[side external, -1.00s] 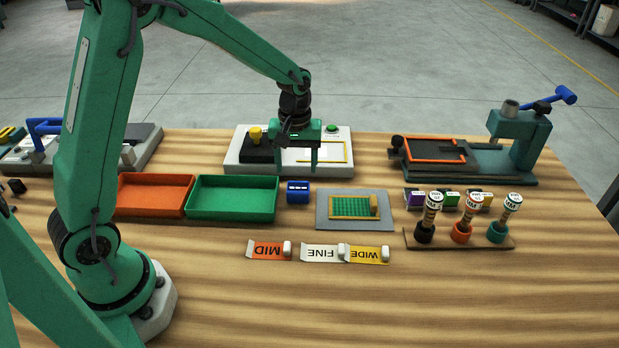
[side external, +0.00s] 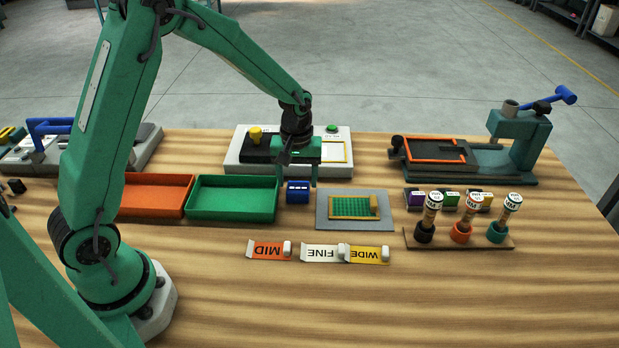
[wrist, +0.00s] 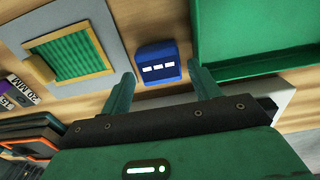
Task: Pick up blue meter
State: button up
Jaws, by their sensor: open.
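The blue meter (side external: 298,192) is a small blue box with a row of white windows. It stands on the wooden table just right of the green tray. In the wrist view the blue meter (wrist: 158,63) lies ahead of my fingertips, roughly centred between them. My gripper (side external: 297,181) is open and empty, with its green fingers pointing down close to the meter. In the wrist view my gripper (wrist: 163,80) shows its two fingers spread apart, one on each side of the meter's line. I cannot tell the exact height of the fingertips against the meter.
The green tray (side external: 232,217) is close on the left, with an orange tray (side external: 127,206) beyond it. A grey mat (side external: 325,222) with a green mesh frame lies to the right. A white-based device (side external: 232,160) stands behind. Label cards (side external: 318,253) lie in front.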

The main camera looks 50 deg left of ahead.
aim_at(298, 187)
jog(key=shift+f, duration=1.7)
jog(key=c, duration=0.8)
jog(key=shift+r, duration=0.15)
jog(key=shift+r, duration=0.85)
notch_tip(298, 187, up, 2)
jog(key=shift+r, duration=0.25)
jog(key=s+d+r, duration=0.5)
jog(key=d+r, duration=0.1)
jog(key=d, duration=0.4)
jog(key=shift+s+d+r, duration=0.15)
jog(key=shift+s+r, duration=0.15)
